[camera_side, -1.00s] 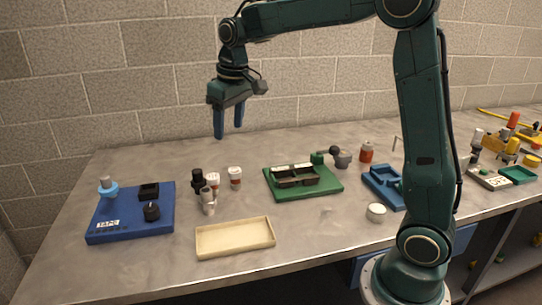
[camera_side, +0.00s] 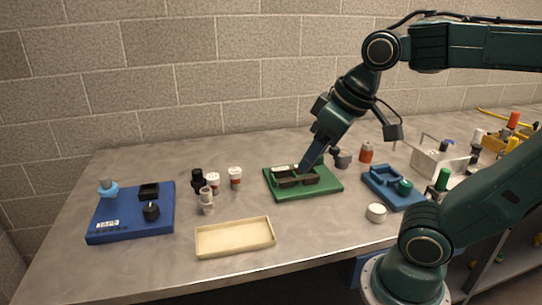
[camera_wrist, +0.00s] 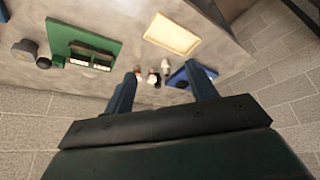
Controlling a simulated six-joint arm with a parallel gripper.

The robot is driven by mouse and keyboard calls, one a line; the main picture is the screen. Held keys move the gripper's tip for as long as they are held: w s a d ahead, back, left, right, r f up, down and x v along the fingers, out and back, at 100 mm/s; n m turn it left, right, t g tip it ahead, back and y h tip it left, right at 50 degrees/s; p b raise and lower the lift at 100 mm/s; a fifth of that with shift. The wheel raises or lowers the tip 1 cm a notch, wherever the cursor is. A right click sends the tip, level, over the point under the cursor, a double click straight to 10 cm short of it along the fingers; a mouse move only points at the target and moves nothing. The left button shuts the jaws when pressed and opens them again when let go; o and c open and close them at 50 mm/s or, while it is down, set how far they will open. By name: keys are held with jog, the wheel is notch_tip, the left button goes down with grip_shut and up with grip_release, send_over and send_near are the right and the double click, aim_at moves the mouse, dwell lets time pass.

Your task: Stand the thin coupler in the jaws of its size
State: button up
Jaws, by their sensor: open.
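My gripper (camera_side: 306,166) is low over the back of the green board (camera_side: 330,187), its fingers pointing down and to the left. In the wrist view my gripper (camera_wrist: 162,88) has its two fingers wide apart with nothing between them. The green board (camera_wrist: 60,38) carries two dark jaw blocks (camera_side: 288,182) with white labels behind them. I cannot tell whether the fingertips touch the board. The thin coupler cannot be singled out for certain. A slim pale upright piece (camera_side: 207,196) stands among small bottles left of the board.
A cream tray (camera_side: 234,253) lies in front. A blue TAPE board (camera_side: 130,233) stands at left. White-and-orange bottles (camera_side: 235,178) and a black one (camera_side: 197,180) stand between. Right are a blue fixture (camera_side: 410,200), a round white tin (camera_side: 376,212) and a pale crate (camera_side: 432,163).

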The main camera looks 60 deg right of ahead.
jog(key=shift+t, duration=0.3)
jog(key=s+f, duration=0.2)
jog(key=s, duration=0.1)
jog(key=shift+s+a, duration=0.15)
jog(key=shift+s, duration=0.1)
jog(key=shift+o, duration=0.4)
jog(key=shift+w, duration=0.1)
jog(key=w+d+r+m+g, duration=0.1)
jog(key=w+d+r+m, duration=0.15)
jog(key=w+m, duration=0.55)
jog(key=w+d+r+m+g, duration=0.1)
jog(key=w+r+m+g, duration=0.2)
jog(key=w, duration=0.9)
jog(key=w+d+f+m, duration=0.2)
jog(key=w+f+m, duration=0.4)
jog(key=w, duration=0.3)
jog(key=w+d+f+m+g, duration=0.1)
jog(key=w+d+f+m, duration=0.2)
jog(key=w+f+m, duration=0.2)
jog(key=w+m, duration=0.2)
jog(key=w, duration=0.2)
jog(key=shift+d+f+g, duration=0.3)
jog(key=shift+d+f, duration=0.05)
jog(key=shift+f, duration=0.05)
